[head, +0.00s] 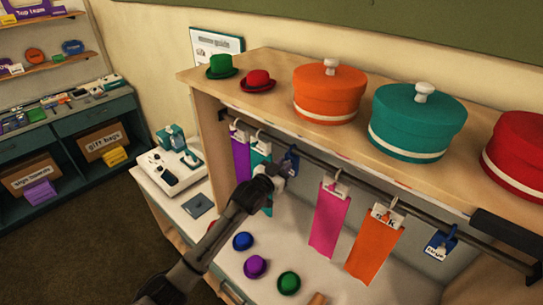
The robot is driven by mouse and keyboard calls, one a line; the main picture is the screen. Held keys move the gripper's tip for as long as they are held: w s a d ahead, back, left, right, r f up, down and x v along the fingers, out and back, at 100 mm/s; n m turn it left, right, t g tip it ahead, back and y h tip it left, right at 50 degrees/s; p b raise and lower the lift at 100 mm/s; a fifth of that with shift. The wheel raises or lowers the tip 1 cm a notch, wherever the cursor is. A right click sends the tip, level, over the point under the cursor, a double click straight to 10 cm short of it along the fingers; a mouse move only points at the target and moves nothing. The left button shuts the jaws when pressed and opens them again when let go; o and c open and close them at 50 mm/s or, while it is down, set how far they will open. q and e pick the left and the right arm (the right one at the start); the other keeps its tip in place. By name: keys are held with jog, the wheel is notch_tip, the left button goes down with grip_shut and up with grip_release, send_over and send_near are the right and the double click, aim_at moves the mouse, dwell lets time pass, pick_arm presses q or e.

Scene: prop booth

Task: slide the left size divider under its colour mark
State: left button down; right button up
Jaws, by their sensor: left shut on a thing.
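The left size divider (291,160) is a dark blue tag on the dark rail (360,182), right of the purple and teal hanging banners. My left gripper (276,175) reaches up to it from the lower left and is shut on it; the fingers hide part of the tag. Another blue size divider (440,243) with a white label hangs farther right on the rail, past the orange banner. Small coloured marks run along the shelf's front edge, too small to tell apart.
Pink (329,219) and orange (375,250) banners hang right of my gripper; purple (241,158) and teal (260,160) ones hang left. Round boxes and small hats stand on the shelf (277,108) above. Small hats (255,266) lie on the counter below. The rail between divider and pink banner looks clear.

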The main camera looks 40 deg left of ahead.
pick_arm(q)
jog(key=d, duration=0.2)
jog(key=shift+s+d, duration=0.1)
jog(key=shift+d, duration=0.25)
jog(key=c, duration=1)
grip_release()
jog(key=shift+c, duration=0.2)
jog(key=s+b, duration=0.1)
jog(key=s, duration=1.2)
jog(key=shift+s+d+b, duration=0.15)
jog(key=shift+s+b, duration=0.25)
